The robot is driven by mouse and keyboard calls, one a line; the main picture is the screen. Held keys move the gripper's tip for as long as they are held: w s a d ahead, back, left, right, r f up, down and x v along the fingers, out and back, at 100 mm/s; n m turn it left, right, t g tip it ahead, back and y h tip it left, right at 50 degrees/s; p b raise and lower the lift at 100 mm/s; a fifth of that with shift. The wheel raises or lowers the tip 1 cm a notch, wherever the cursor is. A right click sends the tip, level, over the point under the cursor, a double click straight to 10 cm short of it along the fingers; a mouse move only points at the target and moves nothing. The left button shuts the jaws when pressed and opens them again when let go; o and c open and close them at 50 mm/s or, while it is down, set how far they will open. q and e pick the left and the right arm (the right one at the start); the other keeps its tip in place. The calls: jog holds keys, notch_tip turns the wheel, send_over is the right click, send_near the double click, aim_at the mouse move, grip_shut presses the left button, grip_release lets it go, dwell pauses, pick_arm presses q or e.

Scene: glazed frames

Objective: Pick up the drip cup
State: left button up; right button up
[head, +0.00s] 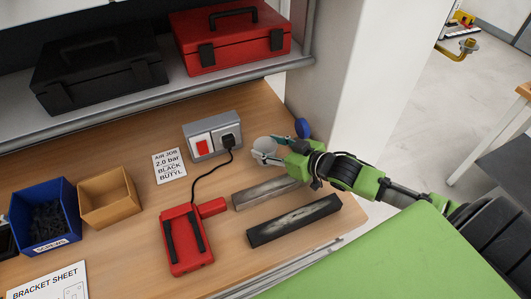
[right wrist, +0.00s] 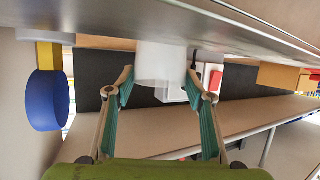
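The drip cup is a pale, whitish round cup (head: 264,146) at the right end of the wooden bench, beside the grey socket box. In the right wrist view the cup (right wrist: 160,62) appears between my right gripper's fingertips (right wrist: 160,78), one at each side and seemingly touching its wall. In the head view my right gripper (head: 270,151) reaches in from the right, with its fingers around the cup. The cup's base is partly hidden, so I cannot tell whether it is clear of the bench. My left gripper is out of view.
A blue round object (head: 302,128) stands just behind the gripper. The grey socket box (head: 212,136) with a black plug is left of the cup. Two metal bars (head: 265,192) (head: 294,220) and a red device (head: 186,240) lie in front. A shelf with toolboxes hangs behind.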

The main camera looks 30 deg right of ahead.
jog(key=shift+c, duration=1.1)
